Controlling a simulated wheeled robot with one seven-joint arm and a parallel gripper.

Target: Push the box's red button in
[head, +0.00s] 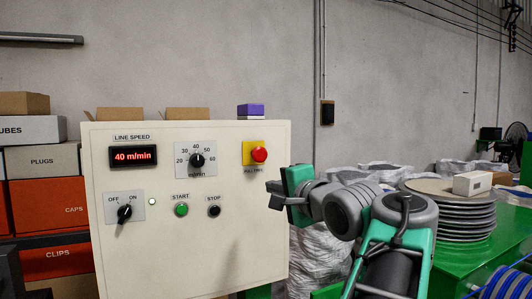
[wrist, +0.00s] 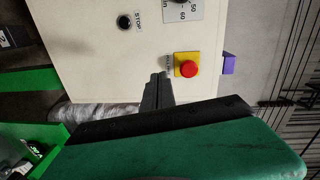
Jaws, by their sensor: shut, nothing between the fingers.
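The box is a cream control panel (head: 225,240) that faces me in the head view. Its red mushroom button (head: 259,155) sits on a yellow plate at the upper right. The red button also shows in the wrist view (wrist: 188,69), right of my fingertips. My gripper (head: 270,187) is below and slightly right of the red button in the head view. Its fingers (wrist: 162,78) are shut together and empty, pointing toward the panel. In the wrist view the fingertips look apart from the button. How far they are from the panel face I cannot tell.
The panel also has a green START button (head: 181,209), a black STOP button (head: 214,211), an OFF/ON switch (head: 125,211), a speed dial (head: 197,160) and a display (head: 133,156) reading 40 m/min. A purple block (head: 250,111) shows at its top. Stacked plates (head: 450,220) stand right.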

